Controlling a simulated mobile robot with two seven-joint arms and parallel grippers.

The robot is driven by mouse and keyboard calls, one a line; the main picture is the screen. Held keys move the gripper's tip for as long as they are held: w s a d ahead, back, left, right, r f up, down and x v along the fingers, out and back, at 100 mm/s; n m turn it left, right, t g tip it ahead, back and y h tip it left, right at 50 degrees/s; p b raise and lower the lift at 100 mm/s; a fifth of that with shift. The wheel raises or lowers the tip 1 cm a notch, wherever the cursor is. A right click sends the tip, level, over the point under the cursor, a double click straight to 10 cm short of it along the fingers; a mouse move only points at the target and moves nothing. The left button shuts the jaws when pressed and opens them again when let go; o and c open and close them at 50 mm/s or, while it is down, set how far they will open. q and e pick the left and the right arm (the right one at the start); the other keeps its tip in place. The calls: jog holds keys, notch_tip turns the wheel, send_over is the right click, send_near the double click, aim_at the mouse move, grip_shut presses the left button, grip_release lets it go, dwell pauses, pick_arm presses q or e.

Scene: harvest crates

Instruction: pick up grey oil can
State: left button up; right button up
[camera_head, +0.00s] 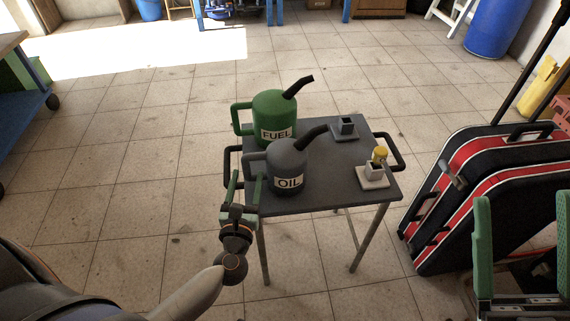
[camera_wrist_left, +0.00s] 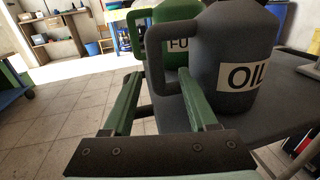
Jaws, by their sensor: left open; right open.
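The grey oil can (camera_head: 287,164), labelled OIL, stands upright on the small grey table (camera_head: 325,190), its dark spout pointing right and its handle to the left. In the left wrist view the can (camera_wrist_left: 233,50) is close, with its handle beyond and above the fingers. My left gripper (camera_head: 243,186) is open and empty at the table's left edge, just left of the can; its two green fingers (camera_wrist_left: 160,98) point toward the handle. I cannot tell whether they touch it. My right gripper (camera_head: 523,205) is open and empty at the right edge, far from the can.
A green fuel can (camera_head: 274,115) stands right behind the oil can. A black and red suitcase (camera_head: 446,190) stands right of the table.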

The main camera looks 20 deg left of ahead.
pick_arm(q)
jog(key=x, duration=0.5)
jog(key=shift+w+a+b, duration=0.25)
jog(key=shift+a+b, duration=0.05)
jog(key=shift+r, duration=0.1)
grip_shut()
dwell(1.0)
